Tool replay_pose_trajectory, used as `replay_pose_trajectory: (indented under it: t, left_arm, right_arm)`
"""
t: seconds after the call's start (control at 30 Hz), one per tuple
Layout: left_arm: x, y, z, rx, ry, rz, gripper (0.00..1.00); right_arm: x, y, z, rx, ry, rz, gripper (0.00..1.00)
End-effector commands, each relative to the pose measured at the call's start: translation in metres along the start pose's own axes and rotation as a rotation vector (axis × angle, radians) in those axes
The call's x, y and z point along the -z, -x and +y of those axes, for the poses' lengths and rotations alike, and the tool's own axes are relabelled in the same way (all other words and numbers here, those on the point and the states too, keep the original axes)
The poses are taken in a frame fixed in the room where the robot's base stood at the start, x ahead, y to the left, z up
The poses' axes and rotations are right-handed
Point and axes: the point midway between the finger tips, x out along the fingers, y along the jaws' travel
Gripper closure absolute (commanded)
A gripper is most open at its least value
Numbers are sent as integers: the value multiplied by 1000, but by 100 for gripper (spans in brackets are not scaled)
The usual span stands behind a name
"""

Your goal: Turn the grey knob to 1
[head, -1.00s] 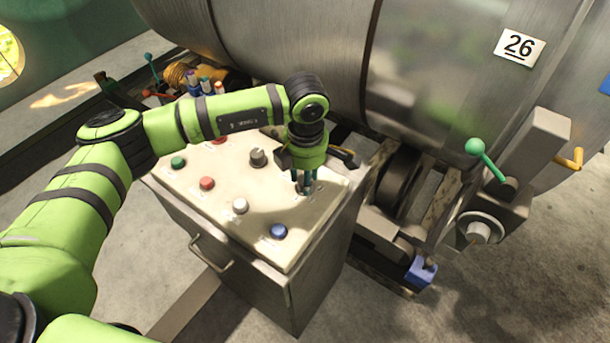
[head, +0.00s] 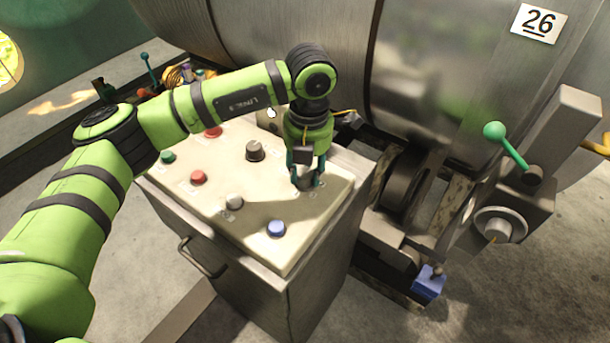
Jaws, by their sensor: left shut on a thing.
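My left gripper (head: 305,178) points down onto the cream top of the control box (head: 265,255), near its right edge. Its teal fingers are shut on a grey knob (head: 304,184), which shows only partly between them. The marks around this knob are too small or hidden to read, so I cannot tell its setting. A second, dark grey knob (head: 255,150) stands free on the panel, left of and behind the gripper. My right gripper is not in view.
The panel also has green (head: 167,157), red (head: 198,178), white (head: 234,202) and blue (head: 276,228) buttons. Another red button (head: 213,132) is close under my forearm. A big metal drum (head: 440,80) stands behind. A green-balled lever (head: 495,131) is to the right.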

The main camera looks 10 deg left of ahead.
Motion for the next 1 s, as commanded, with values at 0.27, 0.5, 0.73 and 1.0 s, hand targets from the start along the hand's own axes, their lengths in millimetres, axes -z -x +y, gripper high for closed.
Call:
replay_pose_trajectory:
  t: [0.27, 0.5, 0.73, 1.0]
  left_arm:
    - [-2, 0, -1, 4, 168, -3, 97]
    - [-3, 1, 0, 5, 242, -1, 97]
    - [-3, 2, 0, 4, 263, -1, 97]
    - [-3, 2, 1, 3, 264, -3, 97]
  right_arm:
    - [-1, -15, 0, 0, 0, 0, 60]
    - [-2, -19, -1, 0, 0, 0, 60]
    - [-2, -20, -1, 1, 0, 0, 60]
    - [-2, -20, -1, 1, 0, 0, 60]
